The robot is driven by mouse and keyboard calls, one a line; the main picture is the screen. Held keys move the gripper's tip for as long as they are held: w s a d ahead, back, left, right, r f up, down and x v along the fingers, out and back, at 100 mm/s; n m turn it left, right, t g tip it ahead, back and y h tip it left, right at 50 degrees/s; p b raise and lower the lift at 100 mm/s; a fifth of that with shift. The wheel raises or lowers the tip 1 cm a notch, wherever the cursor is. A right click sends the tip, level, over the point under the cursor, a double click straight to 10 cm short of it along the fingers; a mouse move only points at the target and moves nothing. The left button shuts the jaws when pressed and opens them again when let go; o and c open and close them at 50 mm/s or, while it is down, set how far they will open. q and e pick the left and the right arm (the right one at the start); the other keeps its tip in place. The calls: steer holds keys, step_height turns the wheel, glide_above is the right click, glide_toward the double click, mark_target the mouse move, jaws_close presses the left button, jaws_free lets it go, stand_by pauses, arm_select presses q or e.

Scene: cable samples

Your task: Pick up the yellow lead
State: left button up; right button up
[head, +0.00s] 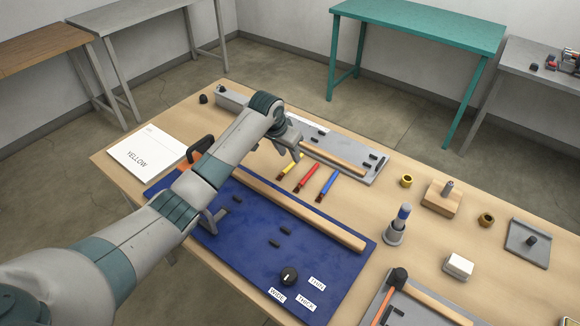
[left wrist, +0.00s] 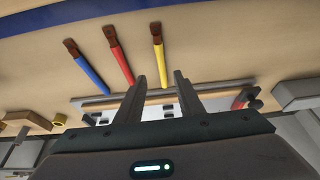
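The yellow lead (head: 290,166) lies on the wooden table with its brown end toward the blue mat, left of a red lead (head: 311,175) and a blue lead (head: 328,182). My left gripper (head: 293,151) is just above the table by the yellow lead's far end. In the left wrist view, the yellow lead (left wrist: 159,57) points toward the gap between the open, empty fingers of my left gripper (left wrist: 161,76). The red lead (left wrist: 119,59) and blue lead (left wrist: 88,69) lie to its left there. My right gripper is not in view.
A grey tray with a wooden strip (head: 335,154) lies just behind the leads. A blue mat (head: 250,238) with another strip (head: 300,213) lies in front. A white card reading YELLOW (head: 146,150) is at left. Small parts and a grey stand (head: 397,226) are at right.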

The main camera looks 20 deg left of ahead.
mark_target(292, 163)
arm_select(q)
steer(key=shift+w+f+p, duration=0.15)
steer(key=shift+f+p, duration=0.2)
steer(key=p+x, duration=0.1)
steer(key=x, duration=0.2)
steer(key=shift+w+a+f, duration=0.1)
steer(key=shift+f, duration=0.1)
steer(key=shift+w+f, duration=0.2)
steer(key=shift+f, duration=0.25)
steer(key=shift+c, duration=0.3)
jaws_close()
